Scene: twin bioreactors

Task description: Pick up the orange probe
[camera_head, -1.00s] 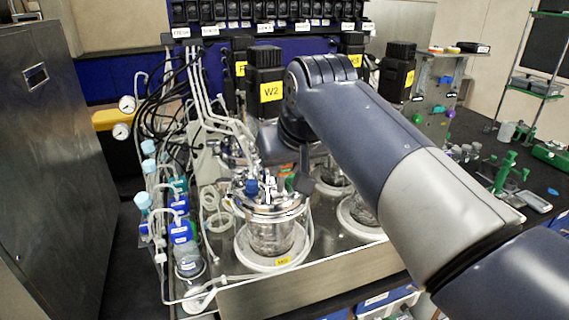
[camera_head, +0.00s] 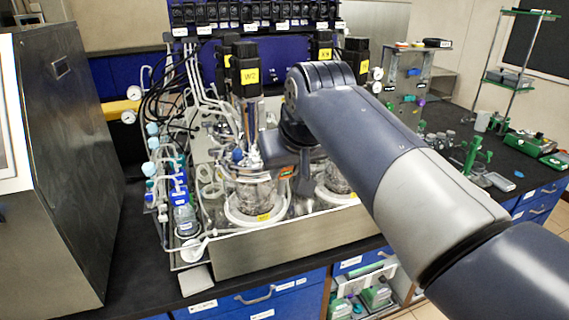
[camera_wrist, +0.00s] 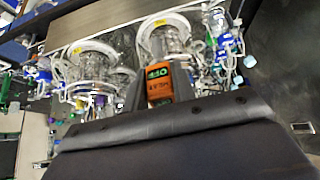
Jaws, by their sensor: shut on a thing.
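The orange probe (camera_wrist: 159,86) shows in the wrist view as an orange block with a green readout on its face. It sits between the two dark fingers of my gripper (camera_wrist: 162,82), which is shut on it. In the head view a small orange patch of the probe (camera_head: 288,171) shows below my arm's wrist, in front of the glass vessels. My arm covers most of the gripper there. The probe's lower end is hidden, so I cannot tell whether it touches a vessel.
A glass vessel (camera_head: 252,197) stands in a steel tray (camera_head: 290,238) just left of the probe, with tubes around it. A tall W2 motor (camera_head: 245,72) stands above it. A grey cabinet (camera_head: 62,170) is at left.

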